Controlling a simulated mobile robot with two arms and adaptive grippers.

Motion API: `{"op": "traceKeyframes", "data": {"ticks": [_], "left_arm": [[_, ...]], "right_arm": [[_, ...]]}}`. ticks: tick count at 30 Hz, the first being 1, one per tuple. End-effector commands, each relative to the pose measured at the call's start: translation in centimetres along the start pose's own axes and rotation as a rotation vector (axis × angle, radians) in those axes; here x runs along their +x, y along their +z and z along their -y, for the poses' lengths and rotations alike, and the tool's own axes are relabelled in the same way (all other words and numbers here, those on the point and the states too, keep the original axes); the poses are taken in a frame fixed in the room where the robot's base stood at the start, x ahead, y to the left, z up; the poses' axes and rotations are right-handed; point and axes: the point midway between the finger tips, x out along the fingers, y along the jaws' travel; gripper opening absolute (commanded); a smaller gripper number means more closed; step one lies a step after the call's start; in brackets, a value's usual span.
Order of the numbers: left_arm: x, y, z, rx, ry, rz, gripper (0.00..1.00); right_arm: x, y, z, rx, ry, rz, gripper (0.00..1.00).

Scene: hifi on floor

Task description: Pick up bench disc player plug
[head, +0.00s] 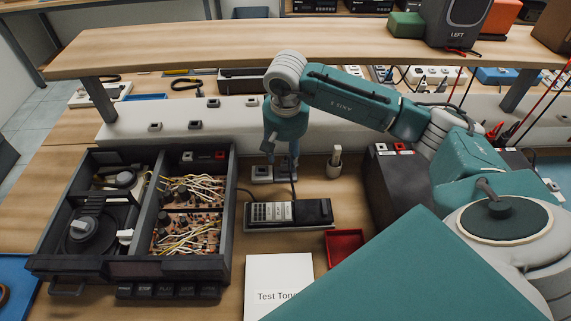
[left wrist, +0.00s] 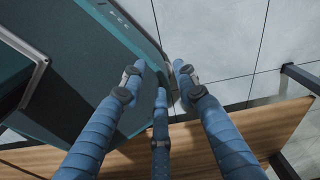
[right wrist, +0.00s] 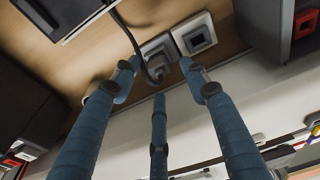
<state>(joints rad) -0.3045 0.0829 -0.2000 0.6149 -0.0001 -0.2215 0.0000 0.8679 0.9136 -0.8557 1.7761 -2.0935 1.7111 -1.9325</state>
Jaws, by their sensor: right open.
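A black cord (right wrist: 130,38) runs from the plug toward a dark device. Whether a finger touches the plug I cannot tell. In the head view the plug is mostly hidden by the fingers. My left gripper (left wrist: 160,78) shows only in the left wrist view, open and empty, near a wooden edge.
An opened disc player (head: 140,262) stands left of the gripper. A black keypad device (head: 288,213) lies just in front, with a red tray (head: 345,248) and a "Test Tone" sheet (head: 279,275) nearer. A wooden shelf (head: 200,45) overhangs behind.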

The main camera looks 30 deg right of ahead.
Motion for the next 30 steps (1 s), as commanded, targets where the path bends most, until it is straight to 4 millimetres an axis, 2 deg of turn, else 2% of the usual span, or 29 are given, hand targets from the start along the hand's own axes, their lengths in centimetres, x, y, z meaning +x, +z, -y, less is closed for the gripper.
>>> {"op": "traceKeyframes", "data": {"ticks": [3,7,16,21,23,30], "left_arm": [[-1.4,-0.9,0.1,0.000,-0.001,-0.012,0.30],[-1.7,-1.4,0.1,0.000,-0.001,-0.020,0.30],[-1.6,-1.3,-0.1,-0.002,0.001,-0.017,0.30],[-1.6,-1.1,-0.2,-0.002,0.003,-0.015,0.30],[-1.6,-1.1,-0.2,-0.002,0.003,-0.014,0.30],[-1.6,-0.9,-0.2,-0.002,0.003,-0.011,0.30]], "right_arm": [[1.7,0.0,-0.1,0.001,0.004,0.006,0.45],[3.5,0.0,-0.1,0.002,0.002,0.003,0.45],[4.1,-0.1,-0.1,0.000,0.001,0.001,0.45],[4.1,-0.1,-0.1,0.000,0.001,0.001,0.11],[4.1,-0.1,-0.1,0.000,0.001,0.000,0.00],[4.0,-0.2,-0.1,0.001,0.001,-0.002,0.00]]}}
